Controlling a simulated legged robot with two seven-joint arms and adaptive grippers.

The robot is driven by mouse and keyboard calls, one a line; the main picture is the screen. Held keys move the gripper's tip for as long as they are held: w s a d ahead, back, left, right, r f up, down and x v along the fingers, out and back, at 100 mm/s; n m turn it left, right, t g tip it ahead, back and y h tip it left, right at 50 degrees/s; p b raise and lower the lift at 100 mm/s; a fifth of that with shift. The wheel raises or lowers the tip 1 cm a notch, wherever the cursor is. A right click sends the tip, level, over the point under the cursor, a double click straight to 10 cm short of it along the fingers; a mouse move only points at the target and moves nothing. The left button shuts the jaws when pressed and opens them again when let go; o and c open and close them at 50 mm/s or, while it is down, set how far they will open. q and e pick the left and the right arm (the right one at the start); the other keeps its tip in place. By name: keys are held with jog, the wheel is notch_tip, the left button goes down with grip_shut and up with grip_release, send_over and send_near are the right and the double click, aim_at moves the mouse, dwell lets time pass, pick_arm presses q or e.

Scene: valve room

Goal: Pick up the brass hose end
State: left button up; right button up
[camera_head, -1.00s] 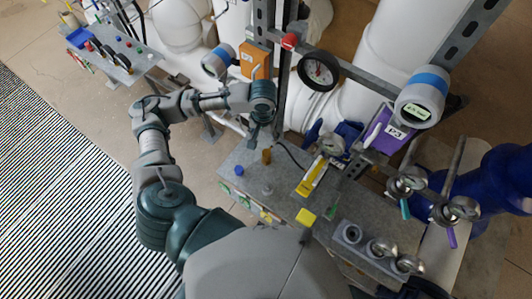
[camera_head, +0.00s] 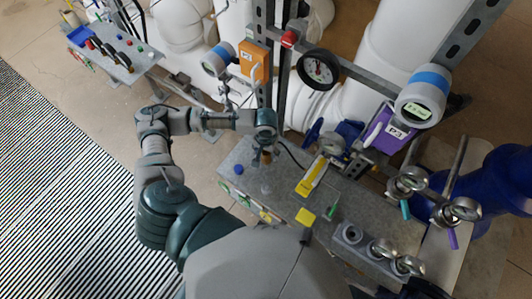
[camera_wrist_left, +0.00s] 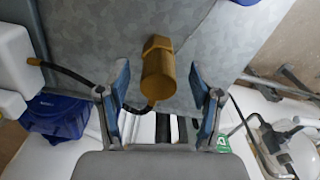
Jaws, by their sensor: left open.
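The brass hose end (camera_wrist_left: 158,78) is a short gold-brown cylinder with a hex-like collar, with a thin black hose nearby. In the left wrist view it shows between the two blue-padded fingers of my left gripper (camera_wrist_left: 160,82), which is open with a gap on each side. In the head view my left gripper (camera_head: 259,153) is over the grey bench, and the hose end (camera_head: 267,158) is mostly hidden by it. I cannot tell the remaining height between them. My right gripper is not in view.
The grey bench top (camera_head: 290,207) also holds a blue cap (camera_head: 238,169), a yellow tool (camera_head: 312,178) and a yellow block (camera_head: 306,216). Gauges and valves (camera_head: 408,182) stand at the right. An orange box (camera_head: 255,62) and pipes rise behind.

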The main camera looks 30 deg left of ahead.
pick_arm(q)
jog(key=c, duration=1.1)
jog(key=shift+o, duration=0.2)
jog(key=shift+r, duration=0.2)
jog(key=shift+r, duration=0.65)
notch_tip(320, 180, up, 2)
jog(key=shift+r, duration=0.1)
jog(key=s+d+p, duration=0.2)
jog(key=s, duration=0.5)
jog(key=s+d+r+p, duration=0.1)
jog(key=s+d+p, duration=0.2)
jog(key=s, duration=0.5)
jog(key=shift+s+r, duration=0.15)
